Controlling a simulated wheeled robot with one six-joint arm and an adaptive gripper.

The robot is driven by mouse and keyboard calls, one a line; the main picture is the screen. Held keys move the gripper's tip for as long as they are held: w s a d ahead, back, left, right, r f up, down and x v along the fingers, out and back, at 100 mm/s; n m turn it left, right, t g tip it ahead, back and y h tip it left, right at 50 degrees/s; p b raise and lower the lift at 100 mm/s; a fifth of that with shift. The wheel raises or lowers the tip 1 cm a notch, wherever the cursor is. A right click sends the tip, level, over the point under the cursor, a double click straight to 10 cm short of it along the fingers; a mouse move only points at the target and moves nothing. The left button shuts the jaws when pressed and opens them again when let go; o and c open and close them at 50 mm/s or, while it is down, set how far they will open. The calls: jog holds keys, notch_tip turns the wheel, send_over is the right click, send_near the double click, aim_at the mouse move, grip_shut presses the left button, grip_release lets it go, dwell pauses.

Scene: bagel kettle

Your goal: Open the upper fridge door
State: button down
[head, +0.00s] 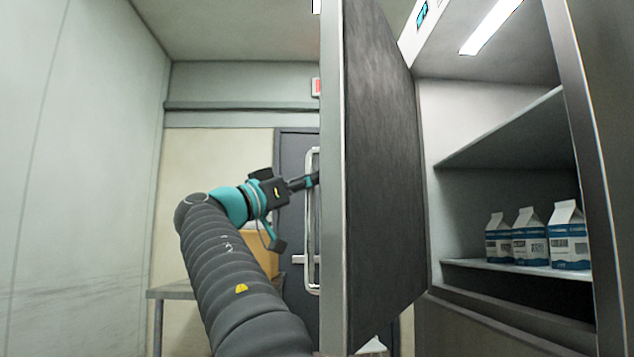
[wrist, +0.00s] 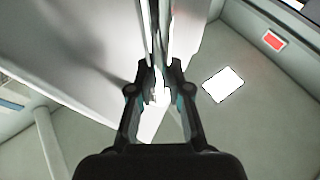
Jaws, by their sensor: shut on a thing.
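The upper fridge door (head: 378,170) stands wide open in the head view, swung toward me, with its dark inner face to the right and its pale edge nearest me. A pale vertical bar handle (head: 310,240) shows left of that edge. My gripper (head: 313,180) reaches the handle from the left; the door edge partly hides its fingertips. In the wrist view my gripper (wrist: 160,92) is closed around the bright bar, with the pale outer door face (wrist: 75,55) beside it. The fridge interior (head: 500,185) is exposed on the right.
Several milk cartons (head: 530,240) stand on a lower shelf (head: 520,269) inside the fridge. A table (head: 170,292) with a cardboard box (head: 262,250) stands behind my arm. A dark room door (head: 290,190) is at the back. The left wall side is clear.

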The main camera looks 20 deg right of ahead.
jog(key=shift+w, duration=0.15)
jog(key=c, duration=1.1)
grip_release()
jog(key=shift+a, duration=0.15)
jog(key=v, duration=1.2)
